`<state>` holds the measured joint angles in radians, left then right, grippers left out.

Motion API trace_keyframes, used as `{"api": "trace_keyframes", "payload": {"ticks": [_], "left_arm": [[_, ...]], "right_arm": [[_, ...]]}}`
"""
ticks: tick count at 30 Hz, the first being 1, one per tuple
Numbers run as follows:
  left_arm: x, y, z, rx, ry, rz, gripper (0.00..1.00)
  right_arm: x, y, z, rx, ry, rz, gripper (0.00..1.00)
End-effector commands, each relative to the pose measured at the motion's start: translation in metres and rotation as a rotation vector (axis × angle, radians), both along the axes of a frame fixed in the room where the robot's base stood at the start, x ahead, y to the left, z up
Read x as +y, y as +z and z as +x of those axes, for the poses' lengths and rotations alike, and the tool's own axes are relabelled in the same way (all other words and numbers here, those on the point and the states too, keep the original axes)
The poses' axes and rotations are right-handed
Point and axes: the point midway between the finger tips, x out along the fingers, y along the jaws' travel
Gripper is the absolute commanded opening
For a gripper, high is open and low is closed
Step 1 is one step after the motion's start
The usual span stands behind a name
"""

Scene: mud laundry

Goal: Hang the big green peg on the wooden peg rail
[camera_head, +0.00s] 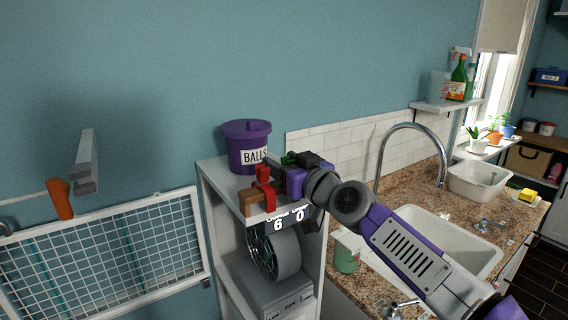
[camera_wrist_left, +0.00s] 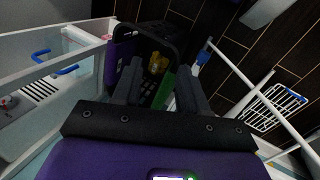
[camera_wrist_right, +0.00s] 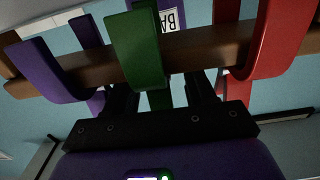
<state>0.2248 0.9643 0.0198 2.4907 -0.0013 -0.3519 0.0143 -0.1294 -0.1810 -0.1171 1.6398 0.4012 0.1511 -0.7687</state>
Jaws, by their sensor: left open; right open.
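The wooden peg rail (camera_head: 250,202) stands at the front of a shelf top; it crosses the right wrist view (camera_wrist_right: 190,48) as a brown bar. The big green peg (camera_wrist_right: 138,50) straddles that bar, one leg in front and a lower part showing behind it. My right gripper (camera_wrist_right: 163,88) is open, its fingers either side of the green peg's lower part, with no clear grip on it. In the head view my right gripper (camera_head: 290,178) is largely hidden by its own wrist. My left gripper (camera_wrist_left: 158,85) is open above a dark basket, outside the head view.
A purple BALLS bucket (camera_head: 246,148) stands behind. A white mesh rack (camera_head: 110,250) is at left; a sink (camera_head: 440,240) and curved tap (camera_head: 410,128) are at right.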

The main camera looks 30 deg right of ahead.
Motion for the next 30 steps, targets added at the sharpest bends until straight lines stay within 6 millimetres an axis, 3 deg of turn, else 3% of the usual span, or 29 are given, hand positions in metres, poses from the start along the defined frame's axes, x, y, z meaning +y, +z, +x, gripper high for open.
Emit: {"api": "trace_keyframes", "payload": {"ticks": [5, 18, 30], "left_arm": [[0.000, 0.000, 0.000, 0.000, 0.000, 0.000, 0.43], [0.000, 0.001, 0.000, 0.000, 0.000, 0.000, 0.43], [0.000, 0.001, 0.000, 0.000, 0.000, 0.000, 0.43]], "right_arm": [[-0.002, 0.001, -0.012, -0.002, -0.001, 0.001, 0.55], [-0.006, 0.000, -0.071, -0.001, -0.001, 0.000, 0.55], [-0.006, 0.000, -0.076, 0.000, 0.000, 0.000, 0.55]]}}
